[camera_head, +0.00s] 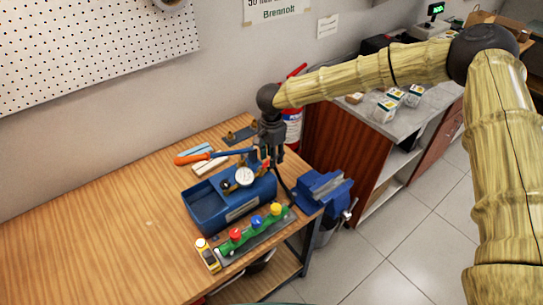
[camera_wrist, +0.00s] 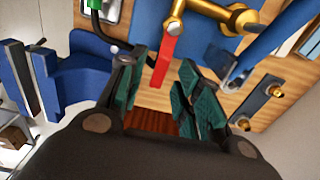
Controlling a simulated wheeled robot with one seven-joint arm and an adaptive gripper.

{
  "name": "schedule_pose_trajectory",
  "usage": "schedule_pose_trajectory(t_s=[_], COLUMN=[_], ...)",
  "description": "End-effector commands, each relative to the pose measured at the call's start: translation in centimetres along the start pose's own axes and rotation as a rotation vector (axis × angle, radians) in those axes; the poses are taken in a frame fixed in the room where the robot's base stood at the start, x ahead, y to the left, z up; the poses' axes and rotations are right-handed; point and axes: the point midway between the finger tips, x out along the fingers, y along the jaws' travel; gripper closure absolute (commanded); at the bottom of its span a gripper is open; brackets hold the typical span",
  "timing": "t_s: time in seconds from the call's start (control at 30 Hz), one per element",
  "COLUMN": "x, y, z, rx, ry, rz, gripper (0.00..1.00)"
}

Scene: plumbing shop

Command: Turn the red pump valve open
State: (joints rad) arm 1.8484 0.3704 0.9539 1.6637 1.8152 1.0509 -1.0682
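The red pump valve lever (camera_wrist: 166,57) hangs from brass fittings (camera_wrist: 238,17) in the wrist view. Its free end lies between my fingers in that picture, with gaps on both sides; I cannot tell its depth relative to the fingertips. My gripper (camera_wrist: 163,70) is open, its dark green finger pads apart. In the head view my gripper (camera_head: 269,151) points down over the right back end of the blue pump (camera_head: 205,207), close to its white gauge (camera_head: 244,176). The lever is mostly hidden by the gripper there.
The pump's orange-handled lever (camera_head: 193,158) sticks out left. A blue vise (camera_head: 326,189) is at the right edge. A fire extinguisher (camera_head: 293,128) stands behind. The left bench is clear.

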Motion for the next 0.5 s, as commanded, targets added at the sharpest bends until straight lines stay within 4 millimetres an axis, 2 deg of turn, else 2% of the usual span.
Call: schedule_pose_trajectory(t_s=[0.17, 0.5], x=[-2.3, -8.4], y=[-0.1, 0.0], z=[-0.1, -0.1], rx=[0.0, 0.001], ry=[0.0, 0.001], rz=[-0.003, -0.002], gripper=[0.66, 0.66])
